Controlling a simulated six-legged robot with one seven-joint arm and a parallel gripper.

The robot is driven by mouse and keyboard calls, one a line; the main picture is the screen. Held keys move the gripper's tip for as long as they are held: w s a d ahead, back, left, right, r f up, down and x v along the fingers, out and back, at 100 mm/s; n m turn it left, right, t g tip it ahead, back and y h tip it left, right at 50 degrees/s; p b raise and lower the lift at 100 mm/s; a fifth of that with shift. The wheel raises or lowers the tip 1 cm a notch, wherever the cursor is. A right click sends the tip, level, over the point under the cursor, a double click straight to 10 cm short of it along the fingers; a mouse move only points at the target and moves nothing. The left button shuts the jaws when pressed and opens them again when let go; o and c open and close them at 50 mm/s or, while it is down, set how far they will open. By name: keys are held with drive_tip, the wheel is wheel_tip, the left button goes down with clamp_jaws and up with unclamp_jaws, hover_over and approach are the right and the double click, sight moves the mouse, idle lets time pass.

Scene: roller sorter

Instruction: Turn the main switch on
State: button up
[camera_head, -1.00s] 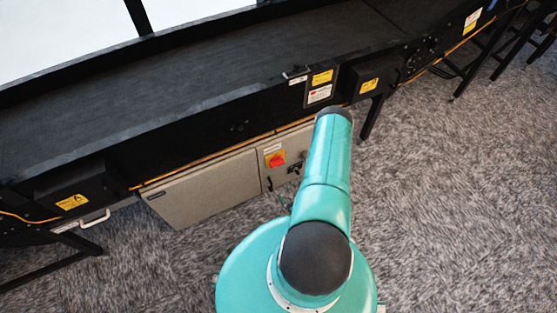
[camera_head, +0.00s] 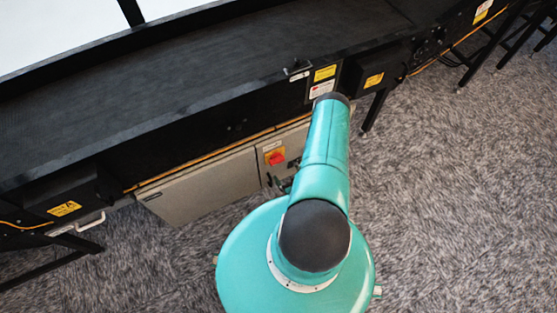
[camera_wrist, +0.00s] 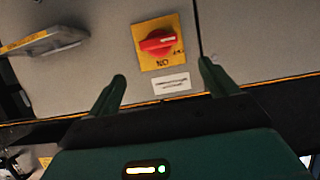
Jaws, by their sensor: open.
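The main switch (camera_head: 277,158) is a red rotary knob on a yellow plate, on the front of a grey control box under the conveyor. In the wrist view the red knob (camera_wrist: 157,42) shows near the top middle, its handle lying roughly sideways. The plate's lettering appears upside down there, with "NO" readable as drawn. My gripper (camera_wrist: 163,85) is open and empty. Its two green fingers stand apart, below and to either side of the plate, and do not touch the knob. In the head view my arm hides the gripper.
The grey control box (camera_head: 200,188) hangs beneath the black conveyor (camera_head: 220,75). A grey handle (camera_wrist: 45,43) sticks out left of the switch in the wrist view. A white label (camera_wrist: 171,84) lies by the plate. Carpeted floor (camera_head: 460,200) is free at right.

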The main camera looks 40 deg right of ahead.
sight(277, 160)
drive_tip(key=x, duration=1)
drive_tip(key=shift+w+f, duration=0.1)
drive_tip(key=c, duration=1)
